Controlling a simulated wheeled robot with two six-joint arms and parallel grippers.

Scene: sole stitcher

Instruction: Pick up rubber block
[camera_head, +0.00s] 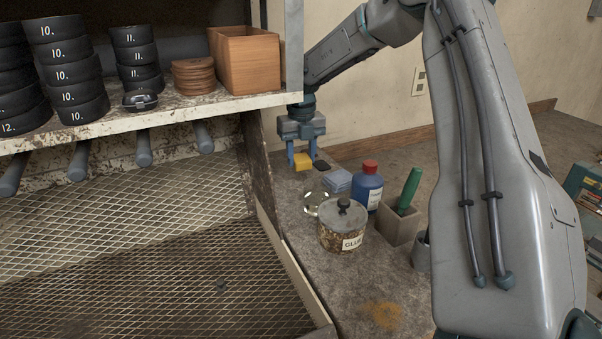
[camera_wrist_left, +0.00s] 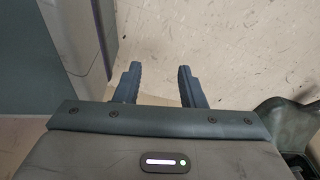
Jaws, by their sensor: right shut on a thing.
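My right gripper (camera_head: 305,160) reaches down at the back of the narrow worktop and is shut on a small yellow block (camera_head: 302,162), which shows between its blue fingers. I cannot tell whether the block is clear of the worktop. A small dark block (camera_head: 327,170) lies just to the right of it. Which of these is the rubber block is not marked. My left gripper (camera_wrist_left: 158,75) shows in the left wrist view, with its two fingers apart and nothing between them.
Near the right gripper stand a blue-grey stack (camera_head: 338,180), a blue bottle (camera_head: 368,185) with a red cap, a glue pot (camera_head: 343,228), a shiny round dish (camera_head: 316,203) and a holder (camera_head: 398,226) with a green handle. A shelf (camera_head: 215,106) stands left. The worktop's front is mostly clear.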

